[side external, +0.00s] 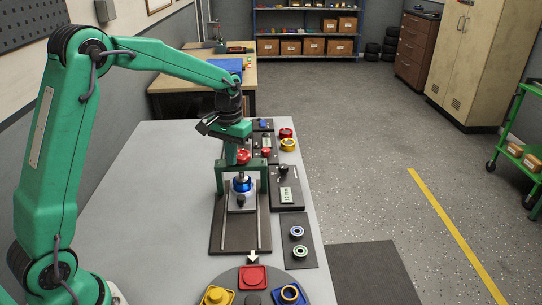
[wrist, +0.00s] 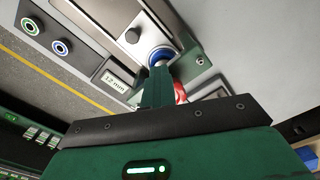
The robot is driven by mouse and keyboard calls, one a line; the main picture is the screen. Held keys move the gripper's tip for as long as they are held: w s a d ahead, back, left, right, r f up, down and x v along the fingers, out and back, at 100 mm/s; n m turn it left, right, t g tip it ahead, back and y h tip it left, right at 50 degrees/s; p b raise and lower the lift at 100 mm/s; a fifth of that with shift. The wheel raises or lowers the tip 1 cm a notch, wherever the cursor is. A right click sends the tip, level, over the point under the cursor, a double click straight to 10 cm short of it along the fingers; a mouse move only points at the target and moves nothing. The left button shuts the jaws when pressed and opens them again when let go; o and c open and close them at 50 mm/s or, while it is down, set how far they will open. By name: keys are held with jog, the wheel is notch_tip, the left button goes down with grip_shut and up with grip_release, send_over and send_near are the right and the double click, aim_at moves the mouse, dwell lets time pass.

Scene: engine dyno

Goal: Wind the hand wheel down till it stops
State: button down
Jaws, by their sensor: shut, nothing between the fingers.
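The red hand wheel (side external: 243,157) sits at the top of a small green press frame (side external: 264,178) on the grey bench. In the wrist view, only a red piece of the wheel (wrist: 180,93) shows beside my fingers; the rest is hidden. Below the wheel, a blue-topped part (side external: 241,183) stands on a pale block; its blue ring also shows in the wrist view (wrist: 160,56). My gripper (side external: 231,161) points down just left of the wheel, shut and empty. Its closed fingers (wrist: 156,72) hide part of the press. I cannot tell whether they touch the wheel.
A display (side external: 287,196) right of the press reads 12 mm. A round tray (side external: 234,274) with coloured parts stands at the front. Red and yellow parts (side external: 287,140) stand behind. The bench's left side is clear.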

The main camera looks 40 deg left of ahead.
jog(key=shift+s, duration=0.25)
jog(key=shift+r, duration=0.2)
jog(key=shift+r, duration=2.85)
jog(key=shift+w+d+r, duration=0.1)
jog(key=shift+d+r, duration=0.1)
jog(key=shift+r, duration=0.25)
jog(key=shift+f, duration=0.15)
notch_tip(320, 180, down, 7)
